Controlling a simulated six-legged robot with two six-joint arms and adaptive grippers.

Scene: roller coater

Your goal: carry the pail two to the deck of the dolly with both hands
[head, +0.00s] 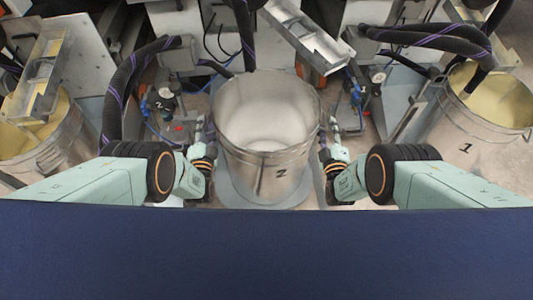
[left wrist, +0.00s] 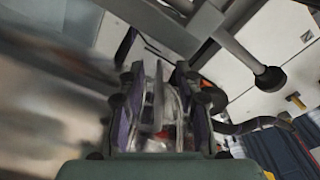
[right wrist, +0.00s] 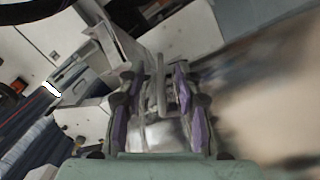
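In the left wrist view, the open fingers (left wrist: 160,105) stand either side of a thin metal handle (left wrist: 158,92), with gaps visible. In the right wrist view, the open fingers (right wrist: 155,105) likewise stand around a handle (right wrist: 161,92). I cannot make out the dolly.
Pail one (head: 470,125), with yellowish contents, stands at the right, and another yellowish-filled pail (head: 50,150) at the left. Dark hoses (head: 130,85) and a metal chute (head: 305,38) hang around and behind pail two. Machine cabinets close off the back.

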